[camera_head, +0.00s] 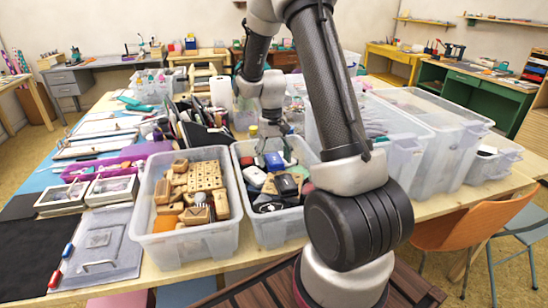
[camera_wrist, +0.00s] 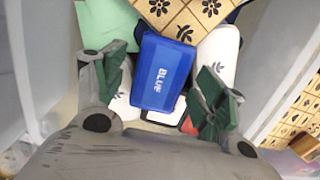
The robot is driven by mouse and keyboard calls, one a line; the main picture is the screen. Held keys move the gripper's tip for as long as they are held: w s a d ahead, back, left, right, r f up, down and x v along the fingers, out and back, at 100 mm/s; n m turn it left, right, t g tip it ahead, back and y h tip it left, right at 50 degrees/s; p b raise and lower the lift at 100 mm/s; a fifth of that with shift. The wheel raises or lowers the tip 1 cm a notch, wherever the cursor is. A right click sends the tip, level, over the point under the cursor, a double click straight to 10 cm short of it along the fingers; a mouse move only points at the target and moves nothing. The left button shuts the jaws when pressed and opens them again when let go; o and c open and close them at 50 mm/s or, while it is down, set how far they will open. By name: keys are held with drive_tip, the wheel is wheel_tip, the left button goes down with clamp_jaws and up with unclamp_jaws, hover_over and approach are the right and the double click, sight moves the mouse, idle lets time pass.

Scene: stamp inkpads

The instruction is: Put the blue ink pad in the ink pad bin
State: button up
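The blue ink pad, a box marked "BLUE" (camera_wrist: 161,72), lies between the two green-padded fingers of my gripper (camera_wrist: 163,88) in the wrist view. Small gaps show beside it, so the fingers look open around it, not clamped. In the head view my gripper (camera_head: 274,138) points down over the back part of a clear bin of ink pads (camera_head: 279,231). A blue pad (camera_head: 273,161) shows just below it, among white, black and red pads.
A clear bin of wooden stamps (camera_head: 187,246) stands directly left of the ink pad bin. Large lidded clear boxes (camera_head: 440,125) stand to the right. Dark upright folders (camera_head: 200,130) are behind. The bin's translucent walls rise on both sides of my gripper.

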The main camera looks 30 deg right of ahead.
sight(273, 156)
wheel_tip(273, 156, up, 12)
drive_tip(key=w, duration=0.2)
drive_tip(key=s+a+r+n+t, duration=0.1)
drive_tip(key=s+a+r+t, duration=0.2)
drive_tip(key=s+r, duration=0.75)
drive_tip(key=s+a+r+n+t, duration=0.1)
drive_tip(key=s+a+n+t, duration=0.1)
drive_tip(key=s, duration=1.3)
drive_tip(key=shift+s+a+t, duration=0.2)
drive_tip(key=shift+s+t, duration=0.05)
drive_tip(key=shift+t, duration=0.35)
